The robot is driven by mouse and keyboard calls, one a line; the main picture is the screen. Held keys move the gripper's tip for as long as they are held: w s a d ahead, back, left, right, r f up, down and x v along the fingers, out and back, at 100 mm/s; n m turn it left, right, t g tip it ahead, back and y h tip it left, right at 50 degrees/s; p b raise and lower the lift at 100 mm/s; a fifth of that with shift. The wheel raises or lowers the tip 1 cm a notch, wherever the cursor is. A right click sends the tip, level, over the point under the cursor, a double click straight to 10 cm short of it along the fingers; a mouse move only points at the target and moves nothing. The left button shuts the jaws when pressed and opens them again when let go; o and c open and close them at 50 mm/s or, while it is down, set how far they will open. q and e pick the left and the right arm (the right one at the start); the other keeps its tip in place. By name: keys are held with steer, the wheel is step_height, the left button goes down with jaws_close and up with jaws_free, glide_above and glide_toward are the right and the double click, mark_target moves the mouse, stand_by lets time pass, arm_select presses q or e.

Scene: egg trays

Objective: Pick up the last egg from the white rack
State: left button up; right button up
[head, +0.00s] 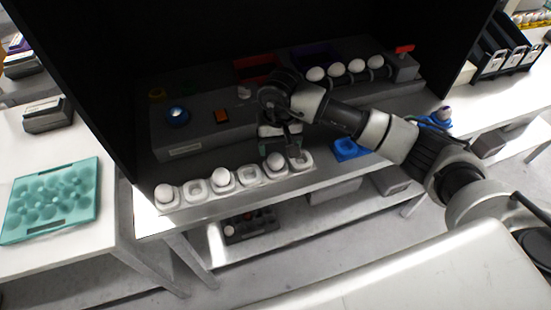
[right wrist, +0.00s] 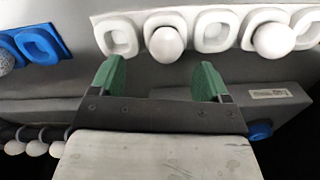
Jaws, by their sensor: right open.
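The white rack (head: 195,191) lies along the front edge of the middle table. Three white eggs sit in it with empty cups between: the left egg (head: 164,193), the middle egg (head: 221,177) and the right egg (head: 275,161). My right gripper (head: 284,142) is just above and behind the right end of the rack. In the right wrist view its green fingers (right wrist: 161,78) are open and empty. One egg (right wrist: 165,44) appears ahead of the gap between them, apart from both. A second egg (right wrist: 273,40) shows farther right. My left gripper is not in view.
A grey control box (head: 200,140) with a blue button stands behind the rack. A row of several eggs (head: 336,70) lies farther back. A blue holder (head: 348,149) is right of the rack. A teal egg tray (head: 50,203) lies on the left table.

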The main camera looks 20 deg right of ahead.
mark_target(275, 155)
steer(key=f, duration=0.2)
steer(key=f+p, duration=0.2)
steer(key=f, duration=0.1)
steer(key=shift+w+a+f, duration=0.1)
steer(key=shift+a+f, duration=0.2)
steer(key=shift+a, duration=0.1)
steer(key=shift+f, duration=0.2)
steer(key=c, duration=0.7)
